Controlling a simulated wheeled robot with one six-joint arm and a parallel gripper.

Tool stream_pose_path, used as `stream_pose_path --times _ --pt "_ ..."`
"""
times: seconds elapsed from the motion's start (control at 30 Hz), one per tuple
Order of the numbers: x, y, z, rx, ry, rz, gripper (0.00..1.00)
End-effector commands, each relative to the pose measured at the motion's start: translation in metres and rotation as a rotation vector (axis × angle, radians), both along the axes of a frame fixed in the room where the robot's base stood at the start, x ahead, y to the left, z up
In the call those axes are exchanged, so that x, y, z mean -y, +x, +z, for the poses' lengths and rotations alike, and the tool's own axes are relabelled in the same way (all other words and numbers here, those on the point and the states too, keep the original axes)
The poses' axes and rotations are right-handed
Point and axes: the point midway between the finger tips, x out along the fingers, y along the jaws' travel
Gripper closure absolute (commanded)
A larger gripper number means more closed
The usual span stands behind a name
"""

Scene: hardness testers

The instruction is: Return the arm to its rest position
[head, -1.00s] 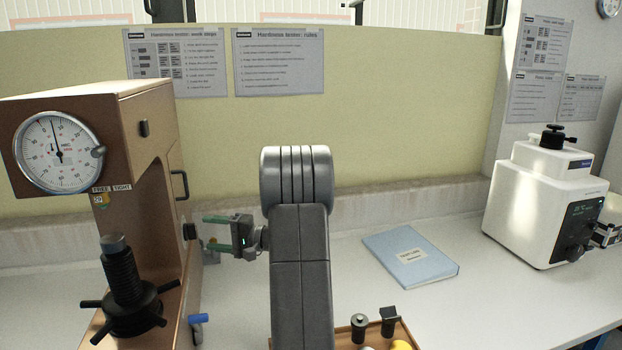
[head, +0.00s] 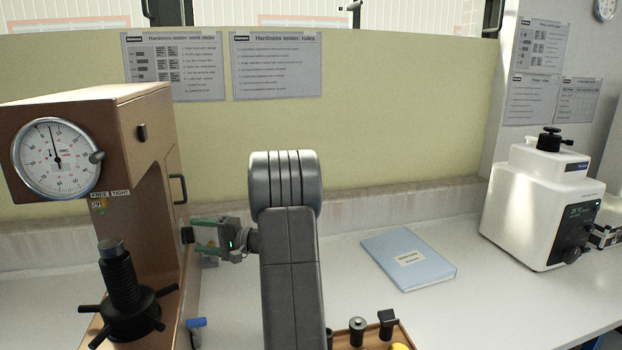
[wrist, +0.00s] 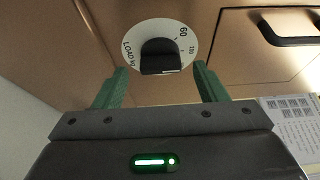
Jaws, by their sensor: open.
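My gripper (head: 204,237) is at the right side of the brown hardness tester (head: 150,150), its green fingers pointing left toward the machine. In the wrist view my gripper (wrist: 160,88) is open. A black load knob (wrist: 160,56) on a white dial plate (wrist: 133,36) sits between and just beyond the fingertips; I cannot tell whether they touch it. The knob also shows in the head view (head: 187,235), at the tester's side. My grey arm (head: 290,260) rises in the middle of the head view and hides part of the bench.
A blue notebook (head: 409,259) lies on the white bench right of my arm. A white machine (head: 545,205) stands farther right. A tray (head: 402,333) with small dark parts is at the front. A black handle (wrist: 290,28) juts from the tester.

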Motion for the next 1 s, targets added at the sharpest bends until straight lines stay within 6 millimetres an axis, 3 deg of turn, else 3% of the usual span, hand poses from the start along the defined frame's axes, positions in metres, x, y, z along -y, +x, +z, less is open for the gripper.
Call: stream_pose_path --times 0.6,1.0 --pt "0.123 -0.017 -0.002 -0.001 0.0 -0.004 0.35" --pt "0.038 -0.006 0.001 0.0 0.0 0.005 0.35"
